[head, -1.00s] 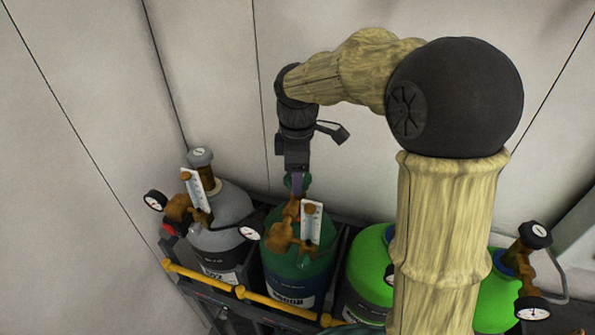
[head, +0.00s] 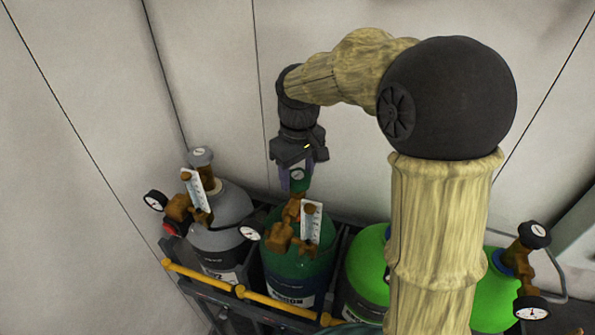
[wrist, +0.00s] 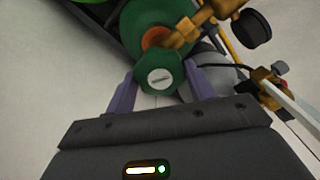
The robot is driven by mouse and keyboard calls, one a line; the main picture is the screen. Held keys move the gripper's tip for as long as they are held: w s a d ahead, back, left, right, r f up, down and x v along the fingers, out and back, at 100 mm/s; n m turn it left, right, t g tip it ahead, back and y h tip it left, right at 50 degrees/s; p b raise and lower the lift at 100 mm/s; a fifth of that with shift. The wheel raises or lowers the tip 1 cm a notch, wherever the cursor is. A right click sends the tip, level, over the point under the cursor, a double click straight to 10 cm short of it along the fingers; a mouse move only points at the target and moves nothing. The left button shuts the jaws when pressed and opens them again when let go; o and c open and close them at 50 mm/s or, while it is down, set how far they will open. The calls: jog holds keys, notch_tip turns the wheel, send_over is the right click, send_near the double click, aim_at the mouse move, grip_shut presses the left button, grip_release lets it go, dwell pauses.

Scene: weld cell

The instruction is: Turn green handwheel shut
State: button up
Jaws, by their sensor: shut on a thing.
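The green handwheel (wrist: 158,78) sits on top of the dark green cylinder (head: 283,262). In the wrist view it lies between the two purple fingers of my gripper (wrist: 158,88), with a slotted screw at its centre. It also shows in the head view (head: 298,177), just below the gripper's dark body. My gripper (head: 296,180) points down and is shut on the handwheel, one finger on each side. Brass valve parts (head: 285,232) with a white flow gauge (head: 311,222) stand just below the handwheel. The far finger is partly hidden in the head view.
A grey cylinder (head: 222,235) with gauges stands at left and bright green cylinders (head: 368,262) at right. A yellow rail (head: 280,306) runs along the rack's front. Pale walls rise close behind. My arm hides part of the right side.

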jog(key=m, duration=0.7)
jog(key=shift+r, duration=0.1)
jog(key=m, duration=0.6)
jog(key=shift+w, duration=0.1)
jog(key=shift+m, duration=0.4)
jog(key=o, duration=1)
jog(key=shift+d, duration=0.1)
